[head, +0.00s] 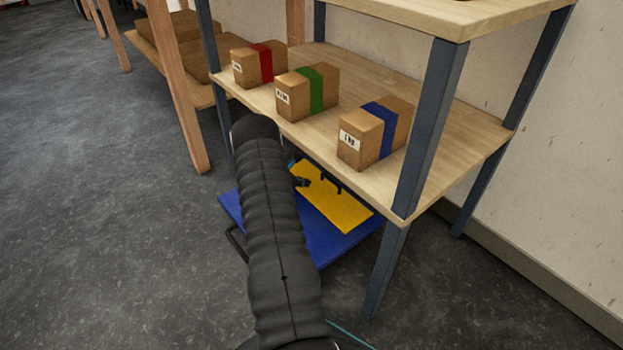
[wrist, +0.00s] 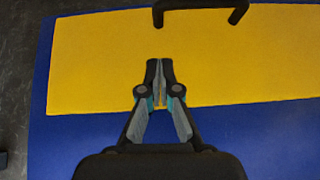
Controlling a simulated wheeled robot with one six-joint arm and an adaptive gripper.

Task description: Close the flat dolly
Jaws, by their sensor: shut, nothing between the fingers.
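The flat dolly is a blue platform (head: 313,242) on the floor, partly under the wooden shelf, with a yellow panel (head: 338,205) lying over its middle. In the wrist view the yellow panel (wrist: 90,65) lies across the blue platform (wrist: 60,140), and a black handle (wrist: 199,22) stands on the panel near the top edge. My gripper (wrist: 160,65) is shut and empty over the yellow panel, a little short of the handle. I cannot tell whether its tips touch the panel. In the head view my arm hides part of the dolly's left side.
A wooden shelf (head: 460,130) with dark metal legs stands over the dolly. It bears boxes with red (head: 260,64), green (head: 308,92) and blue (head: 375,132) bands. Its front leg (head: 384,272) stands right of the dolly. Grey floor (head: 110,230) is open to the left.

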